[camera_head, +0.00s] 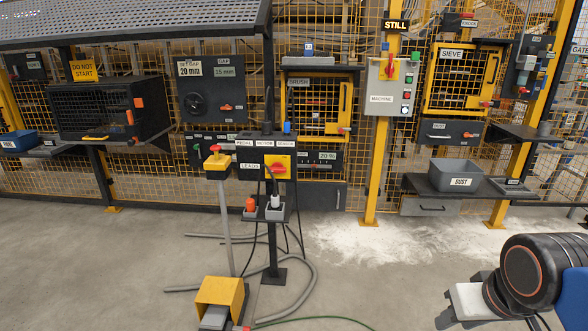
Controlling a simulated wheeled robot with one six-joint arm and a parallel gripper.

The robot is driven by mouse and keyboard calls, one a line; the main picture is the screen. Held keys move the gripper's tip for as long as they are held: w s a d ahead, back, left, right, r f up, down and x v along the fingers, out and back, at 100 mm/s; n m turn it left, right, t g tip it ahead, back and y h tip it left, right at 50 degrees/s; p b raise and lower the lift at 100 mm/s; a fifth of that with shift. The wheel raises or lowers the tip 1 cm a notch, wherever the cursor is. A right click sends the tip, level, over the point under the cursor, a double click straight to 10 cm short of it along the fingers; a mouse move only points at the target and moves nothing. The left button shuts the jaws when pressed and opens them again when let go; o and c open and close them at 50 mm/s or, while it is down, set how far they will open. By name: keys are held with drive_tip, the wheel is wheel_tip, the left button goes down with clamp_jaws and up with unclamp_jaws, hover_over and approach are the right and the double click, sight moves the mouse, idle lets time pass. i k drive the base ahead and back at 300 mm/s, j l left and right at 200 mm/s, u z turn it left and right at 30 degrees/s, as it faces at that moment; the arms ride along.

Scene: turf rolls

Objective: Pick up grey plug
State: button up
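A small pale grey plug (275,201) with a dark cable above it sits upright at a grey socket block (275,213) on the small shelf of the black stand. An orange plug (250,204) stands just left of it on the same shelf, over another grey block. The plug is small in the picture, so I cannot tell how deep it sits. Part of my arm shows at the bottom right, well apart from the stand. My gripper is not in view.
The black stand carries a panel with a red-and-yellow switch (278,167). A yellow post-top box (217,165) stands left of it, above a yellow pedal housing (220,292). Grey hoses (305,278) and a green cable lie on the floor. A grey dust bin (455,172) sits on a shelf at right.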

sight(274, 205)
drive_tip(key=i+j+u, duration=0.25)
drive_tip(key=i+j, duration=0.3)
drive_tip(key=j, duration=0.3)
drive_tip(key=i+j+u, duration=0.2)
drive_tip(key=i+j, duration=0.4)
drive_tip(key=j, duration=0.15)
